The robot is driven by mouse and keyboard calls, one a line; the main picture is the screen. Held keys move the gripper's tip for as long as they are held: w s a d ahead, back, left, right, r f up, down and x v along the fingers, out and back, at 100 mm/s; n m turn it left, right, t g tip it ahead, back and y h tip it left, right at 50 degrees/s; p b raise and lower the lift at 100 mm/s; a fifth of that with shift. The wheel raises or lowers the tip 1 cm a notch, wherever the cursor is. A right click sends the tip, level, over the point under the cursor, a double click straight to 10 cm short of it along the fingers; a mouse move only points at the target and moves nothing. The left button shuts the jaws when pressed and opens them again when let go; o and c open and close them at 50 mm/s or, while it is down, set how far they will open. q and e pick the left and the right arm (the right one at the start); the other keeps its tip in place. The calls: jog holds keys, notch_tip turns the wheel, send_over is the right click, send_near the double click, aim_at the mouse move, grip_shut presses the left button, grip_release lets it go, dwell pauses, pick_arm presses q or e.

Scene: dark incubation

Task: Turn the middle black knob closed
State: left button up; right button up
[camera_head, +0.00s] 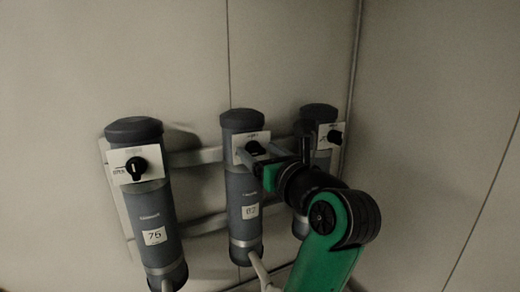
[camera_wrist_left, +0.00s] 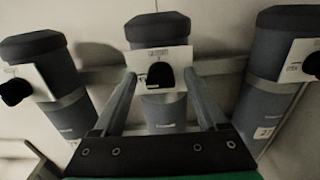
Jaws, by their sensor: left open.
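The middle black knob (camera_head: 254,148) sits on a white label plate near the top of the middle grey cylinder (camera_head: 242,184). In the left wrist view the same knob (camera_wrist_left: 160,76) is in the centre, pointing roughly upright. My left gripper (camera_head: 256,154) is open in front of this plate. Its two fingers, also in the left wrist view (camera_wrist_left: 160,82), appear on either side of the knob, with a gap to each side. I cannot tell how far the fingertips reach along the knob. My right gripper is not in view.
A left cylinder with a black knob (camera_head: 137,168) and a right cylinder with a black knob (camera_head: 334,136) flank the middle one. A pale rail (camera_head: 194,156) runs behind them along the wall. The wall above is clear.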

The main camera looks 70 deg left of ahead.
pick_arm(q)
jog(key=shift+c, duration=0.3)
grip_shut()
dwell(0.3)
jog(key=m+p, duration=0.4)
jog(key=m, duration=0.1)
jog(key=shift+w+r, duration=0.15)
jog(key=shift+r, duration=0.05)
jog(key=m+p, duration=0.8)
jog(key=p, duration=0.1)
jog(key=shift+w, duration=0.1)
jog(key=m+p, duration=0.1)
jog(key=m, duration=0.1)
jog(key=shift+f+m+p, duration=0.25)
jog(key=shift+m+p, duration=0.05)
jog(key=shift+p, duration=0.1)
jog(key=shift+f+m, duration=0.15)
jog(key=shift+m, duration=1.05)
